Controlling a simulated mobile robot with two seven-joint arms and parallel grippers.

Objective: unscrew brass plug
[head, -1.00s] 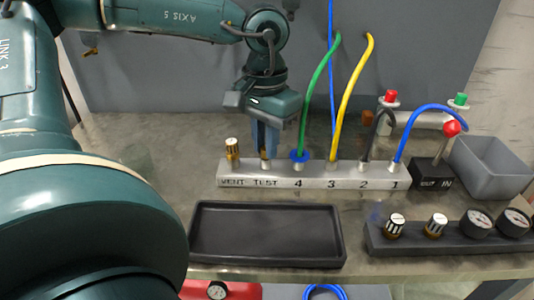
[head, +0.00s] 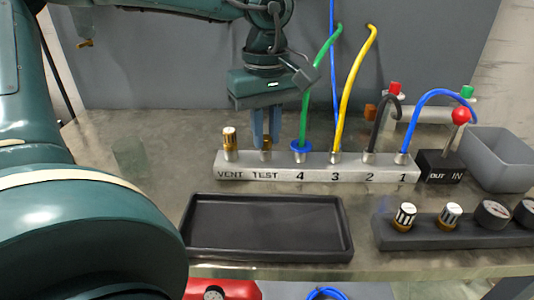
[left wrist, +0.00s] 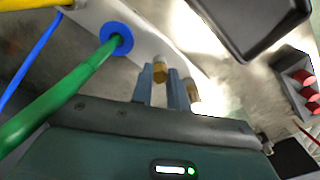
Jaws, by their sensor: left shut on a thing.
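The brass plug (head: 266,143) is at the TEST port of the grey manifold block (head: 340,171). My left gripper (head: 266,140) comes down from above, shut on the plug with its blue fingers either side. In the left wrist view the plug (left wrist: 159,71) shows between the two fingertips (left wrist: 161,80). I cannot tell how far its thread is in the port. A second, striped brass fitting (head: 229,139) stands upright at the VENT port, beside the gripper and apart from it. My right gripper is not in view.
Green (head: 318,90), yellow (head: 350,95), black (head: 376,125) and blue (head: 425,98) hoses rise from the numbered ports, the green one close to my gripper. An empty black tray (head: 268,254) lies in front. A gauge rack (head: 470,231) and grey bin (head: 497,165) stand right.

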